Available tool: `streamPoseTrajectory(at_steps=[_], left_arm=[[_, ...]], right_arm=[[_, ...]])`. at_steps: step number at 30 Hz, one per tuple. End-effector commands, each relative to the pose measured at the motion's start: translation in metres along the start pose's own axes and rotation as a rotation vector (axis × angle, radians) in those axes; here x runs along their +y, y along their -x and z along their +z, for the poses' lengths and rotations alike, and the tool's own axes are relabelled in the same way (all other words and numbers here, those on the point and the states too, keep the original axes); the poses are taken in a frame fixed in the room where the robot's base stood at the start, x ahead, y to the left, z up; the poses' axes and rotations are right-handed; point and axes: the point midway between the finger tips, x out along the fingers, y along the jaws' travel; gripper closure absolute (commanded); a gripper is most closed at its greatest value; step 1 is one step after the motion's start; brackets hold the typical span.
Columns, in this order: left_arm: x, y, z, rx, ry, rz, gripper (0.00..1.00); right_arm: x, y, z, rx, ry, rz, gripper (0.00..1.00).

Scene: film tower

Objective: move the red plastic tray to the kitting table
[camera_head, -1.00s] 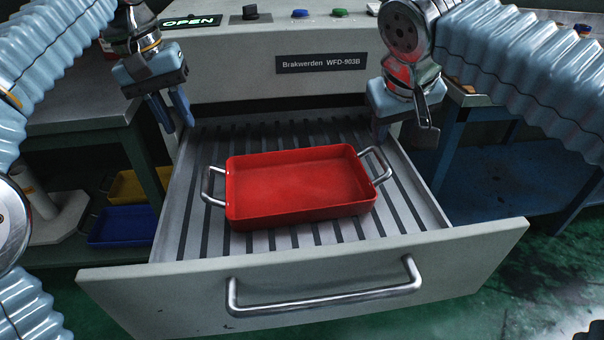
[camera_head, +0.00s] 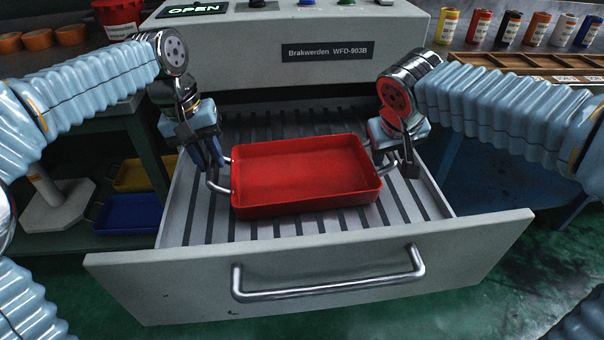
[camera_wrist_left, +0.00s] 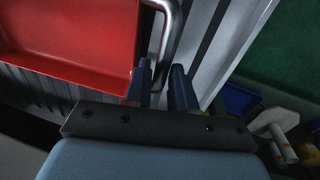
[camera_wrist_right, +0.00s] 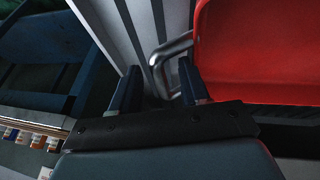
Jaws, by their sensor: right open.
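The red plastic tray (camera_head: 305,172) lies flat and empty in the open drawer, with a metal handle at each end. My left gripper (camera_head: 213,155) is at the tray's left handle (camera_head: 218,187). In the left wrist view its fingers (camera_wrist_left: 161,72) stand either side of the handle, with a narrow gap, partly open. My right gripper (camera_head: 393,150) is at the right handle (camera_wrist_right: 165,62), which its hand largely hides in the head view. In the right wrist view its fingers (camera_wrist_right: 158,78) are apart, with the handle bar reaching between them. The kitting table cannot be identified for certain.
The slatted drawer (camera_head: 310,270) stands out from a grey machine (camera_head: 260,45) with an OPEN sign. Blue (camera_head: 128,212) and yellow trays (camera_head: 145,175) sit on a shelf at left. A bench at upper right holds a wooden compartment tray (camera_head: 520,68) and several small canisters.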

Motion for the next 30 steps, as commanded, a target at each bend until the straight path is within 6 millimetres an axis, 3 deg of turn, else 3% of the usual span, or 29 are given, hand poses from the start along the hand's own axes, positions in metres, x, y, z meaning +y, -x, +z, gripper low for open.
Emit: streamPoseTrajectory(at_steps=[6,15,20,24,30], left_arm=[[0.0,-0.016,0.0,0.0,0.001,0.0,0.75],[0.0,-0.017,0.0,0.0,0.001,0.0,0.75],[0.0,-0.017,0.0,0.0,0.001,0.0,0.98],[0.0,-0.017,0.0,0.0,0.001,0.0,1.0],[0.0,-0.017,0.0,0.0,0.001,0.0,1.0]], right_arm=[[0.0,-0.015,0.0,-0.001,0.0,0.0,0.55],[0.0,-0.017,0.0,0.0,0.0,0.0,0.55],[0.0,-0.017,0.0,0.0,0.0,0.0,0.78],[0.0,-0.017,0.0,0.0,0.0,0.0,0.99],[0.0,-0.017,0.0,0.001,0.0,0.0,1.0]])
